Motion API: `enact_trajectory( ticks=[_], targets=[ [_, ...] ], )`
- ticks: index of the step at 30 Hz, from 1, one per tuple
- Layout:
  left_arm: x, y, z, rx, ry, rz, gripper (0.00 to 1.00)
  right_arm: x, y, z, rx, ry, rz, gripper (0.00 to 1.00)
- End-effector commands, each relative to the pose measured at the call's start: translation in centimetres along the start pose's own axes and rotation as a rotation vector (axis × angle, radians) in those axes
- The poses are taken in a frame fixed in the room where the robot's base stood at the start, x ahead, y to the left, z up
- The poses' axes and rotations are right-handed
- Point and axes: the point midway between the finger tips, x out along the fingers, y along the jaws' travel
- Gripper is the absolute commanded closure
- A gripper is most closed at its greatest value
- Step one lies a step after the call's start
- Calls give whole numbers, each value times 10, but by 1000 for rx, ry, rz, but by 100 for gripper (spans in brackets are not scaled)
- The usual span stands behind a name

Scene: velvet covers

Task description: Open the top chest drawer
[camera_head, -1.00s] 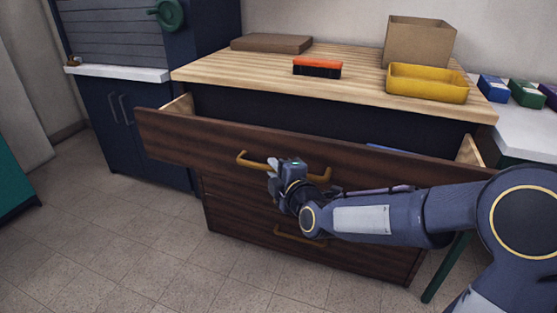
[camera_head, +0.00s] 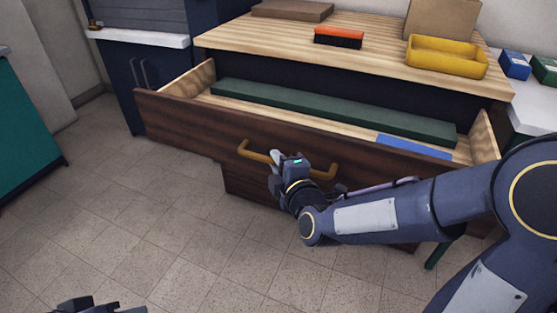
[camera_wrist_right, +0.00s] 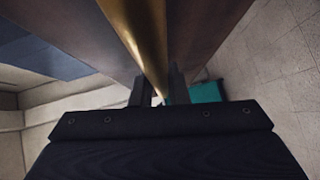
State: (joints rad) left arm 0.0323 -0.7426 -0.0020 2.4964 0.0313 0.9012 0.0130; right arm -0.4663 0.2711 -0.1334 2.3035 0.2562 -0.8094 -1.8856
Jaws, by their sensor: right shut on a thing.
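The top chest drawer (camera_head: 200,130) has a dark wood front and stands well out from the chest (camera_head: 260,36). Its brass handle (camera_head: 322,174) runs across the middle of the front. My right gripper (camera_head: 277,158) is shut on this handle near its middle. In the right wrist view the brass handle (camera_wrist_right: 143,40) passes between the two fingers (camera_wrist_right: 157,92). Inside the drawer lie a long dark green item (camera_head: 330,110) and a flat blue item (camera_head: 412,147). At the bottom left of the head view a dark part of my left gripper (camera_head: 88,306) shows; its fingers are unclear.
On the chest top are an orange brush (camera_head: 338,37), a yellow tray (camera_head: 447,57), a cardboard box (camera_head: 442,18) and a flat brown box (camera_head: 292,10). A teal cabinet (camera_head: 28,130) stands at the left. The tiled floor before the drawer is open.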

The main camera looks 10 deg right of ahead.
Motion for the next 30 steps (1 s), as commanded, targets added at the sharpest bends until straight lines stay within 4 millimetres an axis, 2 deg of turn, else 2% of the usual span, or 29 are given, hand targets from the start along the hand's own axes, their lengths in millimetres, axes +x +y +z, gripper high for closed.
enact_trajectory(
  ticks=[3, 4, 8, 16, 19, 30],
  targets=[
    [0, 0, 0, 0, 0, 0, 64, 0, -2, 0, 1, -1, -4, 100],
    [0, 0, 0, 0, 0, 0, 64, 0, -2, 0, 1, -1, -4, 82],
    [0, 0, 0, 0, 0, 0, 64, 0, -1, 0, 1, -1, -3, 65],
    [0, 0, 0, 0, 0, 0, 64, 0, 0, 0, 1, 0, -1, 64],
    [-2, 1, -1, 0, 0, 0, 64, -6, 1, 0, 1, 0, -1, 64],
    [-16, 8, -8, 0, 0, 0, 64, -65, 2, 0, 1, 0, -2, 64]
  ],
)
